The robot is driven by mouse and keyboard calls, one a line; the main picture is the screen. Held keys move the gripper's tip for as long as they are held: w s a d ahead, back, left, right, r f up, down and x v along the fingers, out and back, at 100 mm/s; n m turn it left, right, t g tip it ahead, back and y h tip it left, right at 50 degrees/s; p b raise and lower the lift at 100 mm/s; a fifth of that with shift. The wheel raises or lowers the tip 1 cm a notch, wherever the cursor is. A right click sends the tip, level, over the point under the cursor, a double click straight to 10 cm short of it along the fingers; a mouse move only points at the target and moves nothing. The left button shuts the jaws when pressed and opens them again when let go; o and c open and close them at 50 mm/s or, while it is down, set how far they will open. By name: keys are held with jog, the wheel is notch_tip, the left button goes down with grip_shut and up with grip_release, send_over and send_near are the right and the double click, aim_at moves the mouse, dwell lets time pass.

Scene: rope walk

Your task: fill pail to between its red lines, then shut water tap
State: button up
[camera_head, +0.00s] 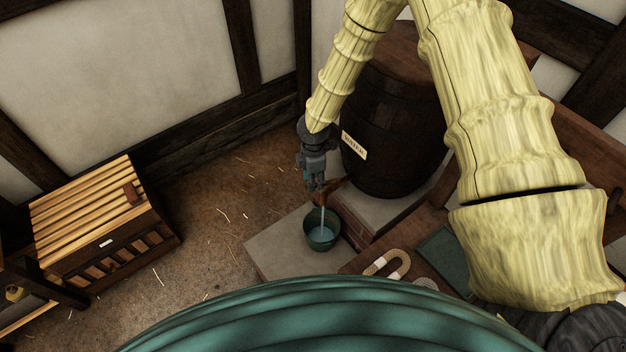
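A dark wooden barrel (392,135) with a pale label stands on a stone block at the upper middle. Its brown tap (330,190) juts out at the lower left, and a pale blue stream of water (322,217) runs from it. A green pail (321,242) stands upright on a low stone slab under the stream, with bluish water inside. The red lines cannot be made out. My gripper (314,183) points down at the tap, just above the pail. Whether its fingers touch or hold the tap handle is not clear.
A slatted wooden crate (100,225) stands at the left. The stone slab (270,250) has bare room left of the pail. A rope coil (388,264) and a dark green panel (447,258) lie on a wooden surface at the right. The straw-strewn floor between is clear.

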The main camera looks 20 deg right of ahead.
jog(key=shift+w+f, duration=0.1)
jog(key=shift+f, duration=0.4)
jog(key=shift+s+r, duration=0.2)
jog(key=shift+s, duration=0.55)
jog(key=shift+w+f, duration=0.25)
jog(key=shift+f, duration=0.05)
jog(key=shift+w+f, duration=0.2)
jog(key=shift+w, duration=0.05)
jog(key=shift+c, duration=1)
jog(key=c, duration=0.4)
jog(key=shift+s+r, duration=0.15)
jog(key=shift+r, duration=0.05)
grip_shut()
